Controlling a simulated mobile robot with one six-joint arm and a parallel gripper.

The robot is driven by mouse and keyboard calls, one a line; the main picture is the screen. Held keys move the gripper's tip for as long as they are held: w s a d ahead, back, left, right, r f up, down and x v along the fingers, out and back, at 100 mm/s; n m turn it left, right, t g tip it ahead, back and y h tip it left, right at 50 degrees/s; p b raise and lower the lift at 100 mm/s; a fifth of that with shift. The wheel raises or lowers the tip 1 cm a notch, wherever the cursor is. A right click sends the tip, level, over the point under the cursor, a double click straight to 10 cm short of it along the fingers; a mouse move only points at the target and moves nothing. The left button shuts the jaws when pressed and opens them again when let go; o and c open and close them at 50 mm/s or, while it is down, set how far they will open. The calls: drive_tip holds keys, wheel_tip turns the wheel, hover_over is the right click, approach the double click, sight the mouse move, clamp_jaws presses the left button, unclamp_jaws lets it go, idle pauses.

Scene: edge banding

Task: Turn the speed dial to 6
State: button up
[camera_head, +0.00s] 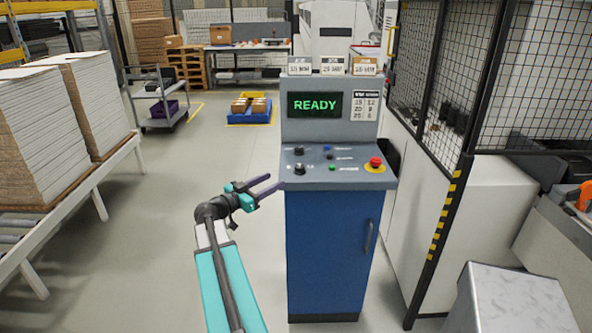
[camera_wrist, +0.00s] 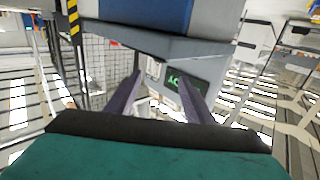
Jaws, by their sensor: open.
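The control console stands in the middle of the head view, with a blue cabinet (camera_head: 330,250) and a grey sloped panel (camera_head: 325,183). Two black knobs sit on the panel's left part, an upper knob (camera_head: 299,150) and a lower knob (camera_head: 300,169). I cannot read their labels or settings, so I cannot tell which is the speed dial. The screen (camera_head: 314,105) shows READY in green; part of it shows in the wrist view (camera_wrist: 178,82). My gripper (camera_head: 275,184) is open and empty at the panel's left edge, apart from both knobs.
A red emergency button (camera_head: 375,163) on a yellow base sits at the panel's right. A small chart (camera_head: 365,106) is beside the screen. A mesh fence (camera_head: 430,90) and white machine stand right. Stacked boards (camera_head: 60,120) are left; the floor between is clear.

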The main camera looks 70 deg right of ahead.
sight(297, 169)
drive_tip(key=p+x, duration=0.4)
drive_tip(key=x, duration=0.7)
drive_tip(key=shift+d+r, duration=0.1)
drive_tip(key=shift+d, duration=0.05)
drive_tip(key=shift+p+x, duration=0.5)
drive_tip(key=shift+x, duration=0.45)
drive_tip(key=c, duration=0.9)
drive_tip(key=shift+w+a, duration=0.1)
drive_tip(key=shift+a, duration=0.3)
drive_tip(key=shift+c, duration=0.8)
drive_tip(key=shift+d, duration=0.3)
drive_tip(key=shift+s+f+n+t+b, duration=0.3)
drive_tip(key=shift+t+b, duration=0.2)
drive_tip(key=shift+b, duration=0.7)
